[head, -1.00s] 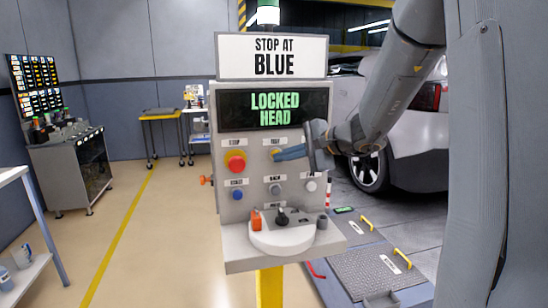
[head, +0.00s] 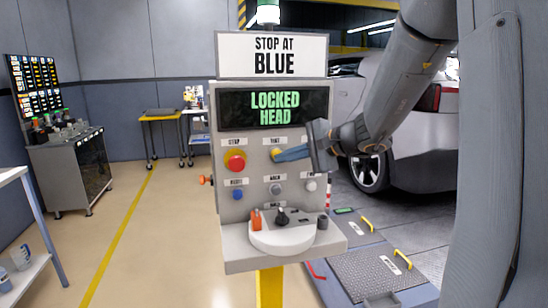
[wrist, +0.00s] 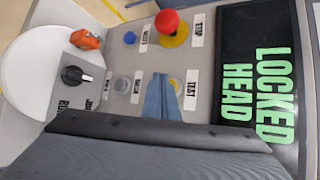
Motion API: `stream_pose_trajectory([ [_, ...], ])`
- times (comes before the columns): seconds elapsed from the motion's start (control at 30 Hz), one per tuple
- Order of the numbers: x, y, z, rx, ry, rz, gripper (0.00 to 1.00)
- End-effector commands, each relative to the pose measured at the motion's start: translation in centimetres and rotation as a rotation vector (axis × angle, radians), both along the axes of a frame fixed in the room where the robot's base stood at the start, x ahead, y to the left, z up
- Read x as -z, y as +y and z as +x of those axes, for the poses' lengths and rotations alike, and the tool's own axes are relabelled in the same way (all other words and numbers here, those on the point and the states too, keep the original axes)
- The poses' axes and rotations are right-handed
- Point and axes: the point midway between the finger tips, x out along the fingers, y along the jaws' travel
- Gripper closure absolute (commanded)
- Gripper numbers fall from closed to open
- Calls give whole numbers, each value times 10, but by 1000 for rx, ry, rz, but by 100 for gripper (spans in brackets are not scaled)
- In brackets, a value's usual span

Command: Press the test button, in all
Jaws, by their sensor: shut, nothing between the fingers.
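The control panel (head: 246,176) stands upright in the head view, with a lit screen (head: 273,108) reading LOCKED HEAD. The yellow test button (head: 276,152) sits under the TEST label (head: 275,140), right of the red stop button (head: 235,161). In the wrist view the test button (wrist: 175,86) shows only in part, with its TEST label (wrist: 191,90) beside it. My gripper (head: 277,157) is shut and empty, its blue fingertips at the test button and covering part of it. The fingertips (wrist: 160,80) overlap it in the wrist view too; I cannot tell whether they touch it.
A blue button (head: 237,194), a grey button (head: 275,189) and a white button (head: 310,186) lie below. A car (head: 400,150) stands behind at the right; floor at left is clear.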

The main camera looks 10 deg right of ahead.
Motion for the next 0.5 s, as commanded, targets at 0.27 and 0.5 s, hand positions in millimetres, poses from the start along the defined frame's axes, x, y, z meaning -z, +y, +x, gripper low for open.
stream_pose_trajectory([
  [0.27,0,0,-1,0,0,0,100],
  [0.5,0,-1,-17,2,1,0,100],
])
